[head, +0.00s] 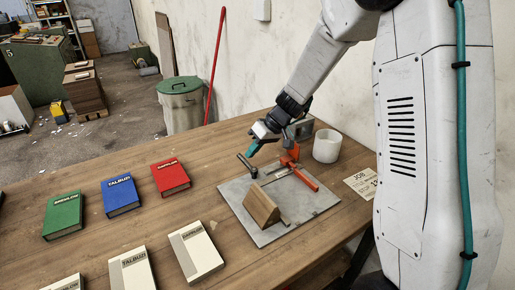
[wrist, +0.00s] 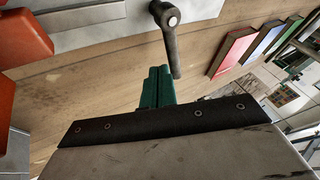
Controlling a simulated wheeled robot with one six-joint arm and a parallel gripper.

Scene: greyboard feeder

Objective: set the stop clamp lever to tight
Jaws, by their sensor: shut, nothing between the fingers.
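The stop clamp lever (head: 246,165) is a dark grey bar at the far left corner of the grey metal plate (head: 310,205). In the wrist view the lever (wrist: 170,42) shows a round pivot with a pale centre, its handle pointing down the picture. My gripper (head: 252,150) has teal fingers, shut and empty, just above and beside the lever. In the wrist view the fingertips (wrist: 158,72) are left of the handle's free end, very near it; I cannot tell whether they touch. No tight or loose marking is readable.
A wooden wedge block (head: 262,206) and an orange-red fixture (head: 305,180) are on the plate. A white cup (head: 327,147) and a job card (head: 362,183) are to the right. Red (head: 170,177), blue (head: 120,195) and green (head: 63,216) books lie left. Table between is clear.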

